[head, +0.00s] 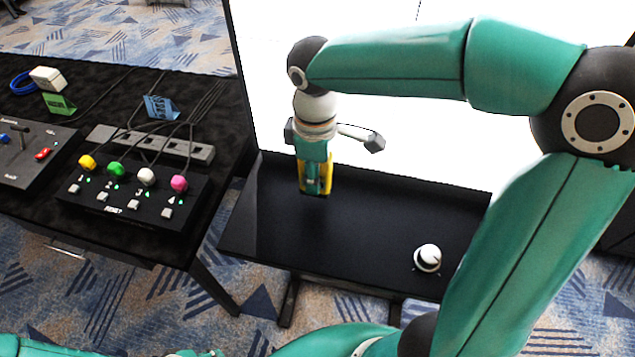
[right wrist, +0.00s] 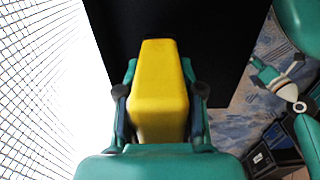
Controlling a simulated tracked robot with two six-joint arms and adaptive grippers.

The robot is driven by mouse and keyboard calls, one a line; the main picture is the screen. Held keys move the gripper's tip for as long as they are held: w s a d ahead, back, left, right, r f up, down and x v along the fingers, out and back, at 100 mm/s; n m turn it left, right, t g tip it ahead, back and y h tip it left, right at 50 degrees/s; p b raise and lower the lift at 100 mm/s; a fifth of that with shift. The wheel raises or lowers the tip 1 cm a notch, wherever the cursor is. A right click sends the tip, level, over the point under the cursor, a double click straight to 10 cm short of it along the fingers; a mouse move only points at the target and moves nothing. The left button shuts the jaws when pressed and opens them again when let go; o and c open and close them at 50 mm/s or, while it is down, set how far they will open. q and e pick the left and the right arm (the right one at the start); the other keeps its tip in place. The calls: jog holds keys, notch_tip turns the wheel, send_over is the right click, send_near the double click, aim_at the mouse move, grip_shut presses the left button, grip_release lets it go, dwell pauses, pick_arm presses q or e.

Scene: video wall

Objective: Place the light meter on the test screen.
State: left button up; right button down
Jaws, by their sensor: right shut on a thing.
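My right gripper (head: 314,188) is shut on a yellow block-shaped thing (right wrist: 158,90), which I take to be the light meter. Its yellow side also shows in the head view (head: 329,173), partly hidden by the fingers. The test screen (head: 300,95) is the bright white panel behind the gripper. In the right wrist view the lit screen (right wrist: 50,80) fills the left side. The held thing is over the black ledge in front of the screen; I cannot tell whether it touches the screen. Of my left arm only teal parts show at the bottom edge, and its jaws are not clear.
The black ledge (head: 370,225) carries a round white knob-like thing (head: 427,258) at its right. On the left, a black table (head: 110,82) holds a box with coloured buttons (head: 130,195), a grey power strip (head: 190,148) and cables. The ledge's middle is clear.

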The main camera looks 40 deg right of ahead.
jog(key=shift+f, duration=1.9)
jog(key=c, duration=0.7)
grip_release()
jog(key=shift+f, duration=0.1)
notch_tip(320, 180, up, 12)
jog(key=shift+r, duration=0.15)
